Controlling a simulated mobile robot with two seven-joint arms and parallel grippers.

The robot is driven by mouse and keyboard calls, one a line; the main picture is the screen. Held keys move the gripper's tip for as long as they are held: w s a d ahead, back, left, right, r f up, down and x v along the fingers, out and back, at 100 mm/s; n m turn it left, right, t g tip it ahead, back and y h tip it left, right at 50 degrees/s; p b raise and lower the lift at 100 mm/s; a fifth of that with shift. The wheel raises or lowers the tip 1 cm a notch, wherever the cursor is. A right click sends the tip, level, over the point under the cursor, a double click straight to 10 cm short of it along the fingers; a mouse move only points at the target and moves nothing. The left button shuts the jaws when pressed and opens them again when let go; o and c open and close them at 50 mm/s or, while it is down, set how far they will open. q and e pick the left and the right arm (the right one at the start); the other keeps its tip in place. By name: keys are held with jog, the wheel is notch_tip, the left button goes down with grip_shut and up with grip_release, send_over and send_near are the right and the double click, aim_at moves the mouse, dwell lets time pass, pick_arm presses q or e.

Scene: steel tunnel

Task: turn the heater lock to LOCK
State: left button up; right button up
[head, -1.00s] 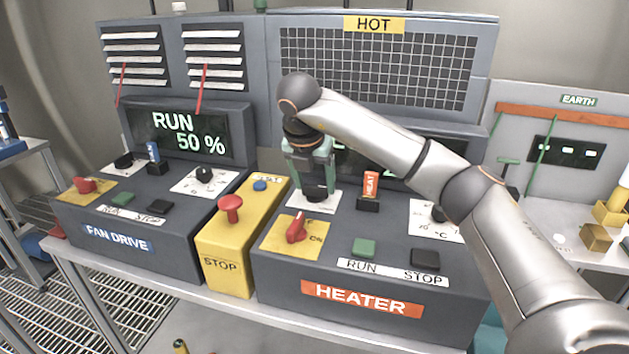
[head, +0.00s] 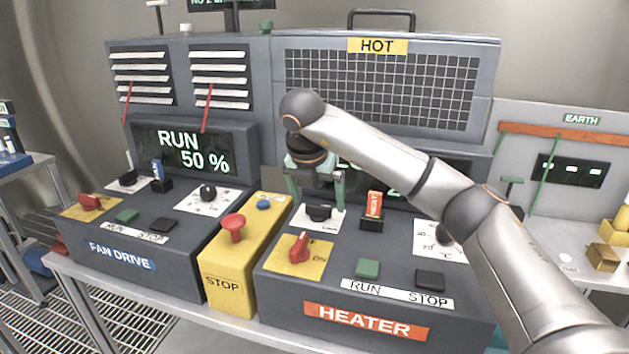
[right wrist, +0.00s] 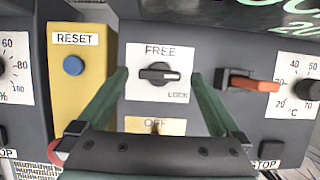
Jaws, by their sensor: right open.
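The heater lock (head: 318,213) is a black knob on a white plate at the back left of the heater box. In the right wrist view the lock (right wrist: 159,75) has its bar lying level, with a pale mark on its right half. The word FREE is above it and LOCK is below to the right. My right gripper (head: 315,194) is open above the knob. In the right wrist view its green fingers (right wrist: 160,78) stand on either side of the knob, apart from it. My left gripper is not in view.
The orange HEAT lever (head: 374,205) stands right of the lock, close to the right finger. The red heater switch (head: 300,248) is in front. The yellow stop box (head: 228,262) with its red button is to the left. Green and black buttons sit at front right.

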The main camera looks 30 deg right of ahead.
jog(key=p+v, duration=0.1)
jog(key=v, duration=1)
jog(key=shift+a+r+p, duration=0.15)
jog(key=shift+r+p, duration=0.15)
jog(key=shift+p, duration=0.1)
jog(key=shift+s, duration=0.15)
